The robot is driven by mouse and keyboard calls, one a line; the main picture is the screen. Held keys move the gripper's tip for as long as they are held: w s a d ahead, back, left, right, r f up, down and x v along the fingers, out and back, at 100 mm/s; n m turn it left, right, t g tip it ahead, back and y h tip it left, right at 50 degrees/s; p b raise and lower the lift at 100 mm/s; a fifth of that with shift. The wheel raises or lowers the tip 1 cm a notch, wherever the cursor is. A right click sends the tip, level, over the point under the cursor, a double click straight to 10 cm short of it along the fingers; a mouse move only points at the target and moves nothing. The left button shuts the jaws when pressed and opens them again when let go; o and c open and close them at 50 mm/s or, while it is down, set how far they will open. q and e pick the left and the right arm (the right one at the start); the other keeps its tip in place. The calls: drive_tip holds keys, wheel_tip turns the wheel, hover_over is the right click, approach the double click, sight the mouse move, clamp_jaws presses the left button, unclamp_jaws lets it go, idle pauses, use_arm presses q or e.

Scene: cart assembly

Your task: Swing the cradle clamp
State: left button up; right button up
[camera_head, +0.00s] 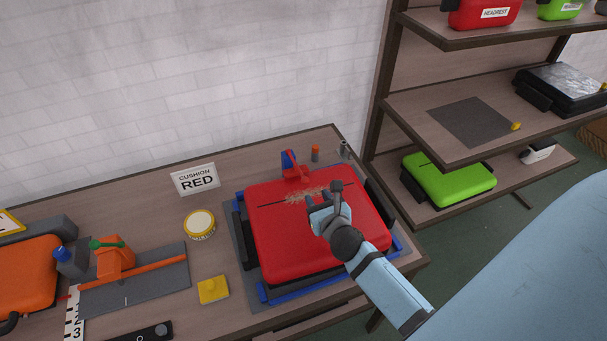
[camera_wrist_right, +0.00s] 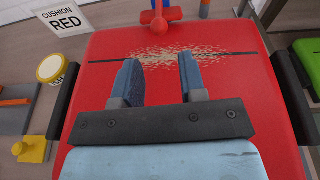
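A red cushion (camera_head: 290,240) lies in a blue-edged cradle (camera_head: 268,292) on the bench, and it fills much of the right wrist view (camera_wrist_right: 215,130). A clamp with a red arm and blue parts (camera_head: 293,170) stands at the cushion's back edge; its red knob (camera_wrist_right: 159,24) shows at the top of the right wrist view. My right gripper (camera_head: 322,198) is over the cushion, in front of the clamp and apart from it. Its two fingers (camera_wrist_right: 158,82) are spread with nothing between them. My left gripper is not in view.
A pale speckled patch (camera_wrist_right: 170,55) marks the cushion near its back edge. A "CUSHION RED" sign (camera_head: 195,179), a round yellow-rimmed tin (camera_head: 200,224) and a yellow block (camera_head: 212,290) are to the left. An orange fixture (camera_head: 115,262) stands farther left. Shelves (camera_head: 455,100) rise at the right.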

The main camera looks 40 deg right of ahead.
sight(306, 183)
drive_tip(key=shift+w+d, duration=0.1)
drive_tip(key=shift+w, duration=0.25)
drive_tip(key=shift+w+d+f+m+b, duration=0.1)
drive_tip(key=shift+w+f+m+b, duration=0.15)
drive_tip(key=shift+w+b, duration=0.45)
drive_tip(key=b+x, duration=0.2)
drive_tip(key=x, duration=0.4)
drive_tip(key=shift+w+d, duration=0.1)
drive_tip(key=shift+c, duration=0.2)
drive_tip(key=c, duration=0.5)
drive_tip(key=shift+r, duration=0.15)
